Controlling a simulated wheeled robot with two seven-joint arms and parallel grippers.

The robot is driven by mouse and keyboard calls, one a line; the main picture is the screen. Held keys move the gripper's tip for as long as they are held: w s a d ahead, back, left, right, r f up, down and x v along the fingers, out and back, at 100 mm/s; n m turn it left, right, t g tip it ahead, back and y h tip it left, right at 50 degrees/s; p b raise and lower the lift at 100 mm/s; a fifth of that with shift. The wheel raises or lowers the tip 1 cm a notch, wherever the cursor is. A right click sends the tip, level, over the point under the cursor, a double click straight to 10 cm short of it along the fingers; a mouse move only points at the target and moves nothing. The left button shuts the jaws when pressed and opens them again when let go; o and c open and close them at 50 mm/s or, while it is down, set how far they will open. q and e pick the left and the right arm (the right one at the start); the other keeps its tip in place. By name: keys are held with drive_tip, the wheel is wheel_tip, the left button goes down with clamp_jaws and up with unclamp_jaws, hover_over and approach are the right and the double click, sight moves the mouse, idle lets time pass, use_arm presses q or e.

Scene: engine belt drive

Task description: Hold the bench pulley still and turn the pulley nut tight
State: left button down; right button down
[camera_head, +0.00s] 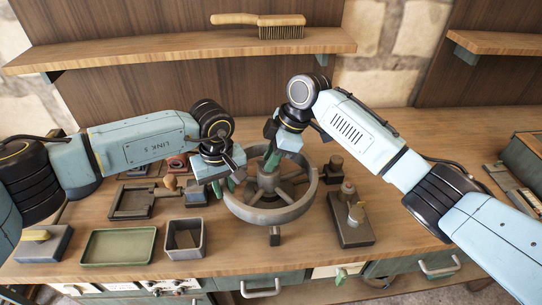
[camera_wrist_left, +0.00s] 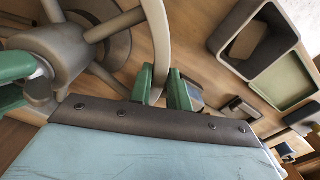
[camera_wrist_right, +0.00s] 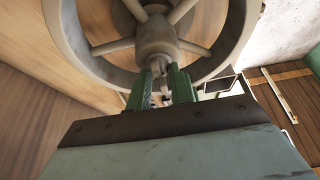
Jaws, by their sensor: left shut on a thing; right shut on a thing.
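The bench pulley (camera_head: 293,211) is a grey spoked wheel lying flat above the wooden bench; it also shows in the left wrist view (camera_wrist_left: 161,45) and the right wrist view (camera_wrist_right: 75,48). My left gripper (camera_head: 231,184) is shut on the pulley's rim at its left side, with green fingers either side of the rim (camera_wrist_left: 165,88). My right gripper (camera_head: 270,160) comes down from above over the hub and is shut on the pulley nut (camera_wrist_right: 158,67) at the hub's centre. The fingers hide most of the nut.
A square grey bin (camera_head: 186,252) and a green tray (camera_head: 118,232) stand left of the pulley. A dark block with a knob (camera_head: 350,228) stands to its right. A brush (camera_head: 262,24) lies on the shelf above. Bare bench shows at the front right.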

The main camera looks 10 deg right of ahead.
use_arm(q)
drive_tip(key=shift+d, duration=0.3)
use_arm(e)
drive_tip(key=c, duration=1.3)
unclamp_jaws()
drive_tip(key=shift+o, duration=0.2)
drive_tip(key=v, duration=1.2)
drive_tip(key=v, duration=1.2)
drive_tip(key=shift+s, duration=0.15)
drive_tip(key=shift+a, duration=0.1)
